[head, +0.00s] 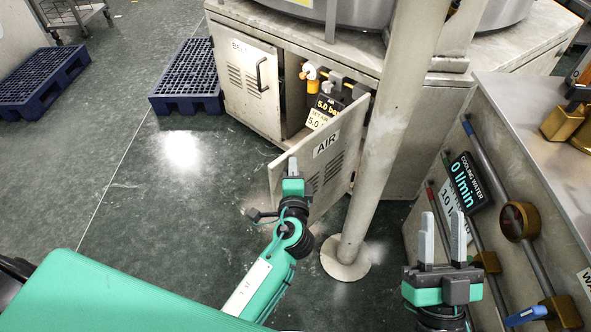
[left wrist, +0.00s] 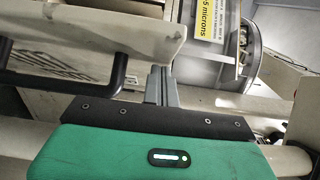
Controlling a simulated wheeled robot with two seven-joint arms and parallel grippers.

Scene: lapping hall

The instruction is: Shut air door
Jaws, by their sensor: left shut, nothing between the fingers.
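The air door (head: 328,155) is a pale, louvred cabinet door lettered AIR, in the head view. It stands swung out from the cabinet, with the opening behind it showing. My left gripper (head: 292,166) is shut and empty at the door's free edge; I cannot tell whether it touches. In the left wrist view its closed fingers (left wrist: 161,84) are beside a pale panel (left wrist: 85,38) with a dark bar handle (left wrist: 118,72), likely this door. My right gripper (head: 442,236) is open and empty, right of the pale post, by the cooling-water panel.
The pale post (head: 386,130) with its round foot (head: 345,262) stands right of the door. The BELT door (head: 250,82) is closed beside the opening. A gauge display (head: 327,103) shows inside. Blue pallets (head: 188,78) lie at the left; the floor between is clear.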

